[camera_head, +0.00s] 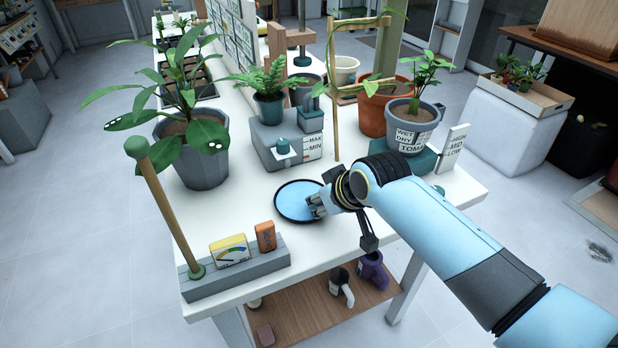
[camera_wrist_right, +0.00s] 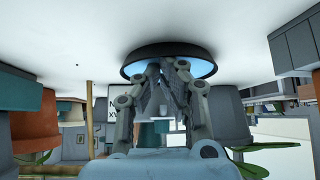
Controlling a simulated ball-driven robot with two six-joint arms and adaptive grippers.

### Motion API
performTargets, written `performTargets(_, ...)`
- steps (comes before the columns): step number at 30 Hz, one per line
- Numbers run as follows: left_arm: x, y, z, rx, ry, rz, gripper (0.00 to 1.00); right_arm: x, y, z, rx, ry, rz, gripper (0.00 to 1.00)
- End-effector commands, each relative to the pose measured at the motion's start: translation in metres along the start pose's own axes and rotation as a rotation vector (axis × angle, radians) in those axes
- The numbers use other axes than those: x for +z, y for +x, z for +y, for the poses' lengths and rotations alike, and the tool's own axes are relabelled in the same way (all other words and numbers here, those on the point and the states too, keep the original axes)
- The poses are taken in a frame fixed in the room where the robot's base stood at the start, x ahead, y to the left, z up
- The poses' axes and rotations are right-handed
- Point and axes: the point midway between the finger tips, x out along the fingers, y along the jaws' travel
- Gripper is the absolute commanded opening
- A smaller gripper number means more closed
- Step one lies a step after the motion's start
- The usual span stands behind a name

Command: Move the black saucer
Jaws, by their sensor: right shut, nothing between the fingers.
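The black saucer (camera_head: 281,208) lies flat on the white table (camera_head: 250,225), near its front edge; its black rim encloses a light blue surface. My right gripper (camera_head: 314,206) is over the right part of the saucer, shut and empty. In the right wrist view, the saucer (camera_wrist_right: 135,62) shows beyond my right gripper's fingertips (camera_wrist_right: 168,66), which overlap its blue surface. Whether the fingertips touch it, I cannot tell. My left gripper does not show.
A grey potted plant (camera_head: 205,165) stands behind left of the saucer. A grey block (camera_head: 280,150) with a fern is behind it. A grey rail (camera_head: 230,277) with a yellow gauge and a wooden post stands front left. A labelled pot (camera_head: 410,135) is back right. The table just left of the saucer is clear.

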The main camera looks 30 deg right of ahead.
Motion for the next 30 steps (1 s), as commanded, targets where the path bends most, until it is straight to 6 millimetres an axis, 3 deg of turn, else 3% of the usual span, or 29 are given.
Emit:
performTargets(1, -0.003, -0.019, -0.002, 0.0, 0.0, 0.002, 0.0, 0.005, -0.015, 0.0, 0.0, 0.0, -0.005, 0.0)
performTargets(3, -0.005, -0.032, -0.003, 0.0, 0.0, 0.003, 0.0, 0.019, -0.025, 0.0, 0.001, 0.0, -0.006, 0.0)
performTargets(9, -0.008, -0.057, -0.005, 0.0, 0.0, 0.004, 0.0, 0.052, -0.048, 0.0, 0.0, 0.0, -0.002, 0.0)
performTargets(16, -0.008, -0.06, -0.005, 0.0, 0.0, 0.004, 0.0, 0.064, -0.052, 0.0, 0.001, 0.0, 0.0, 0.0)
performTargets(30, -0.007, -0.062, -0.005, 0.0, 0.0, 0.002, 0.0, 0.056, -0.046, 0.002, 0.003, 0.002, 0.002, 0.0)
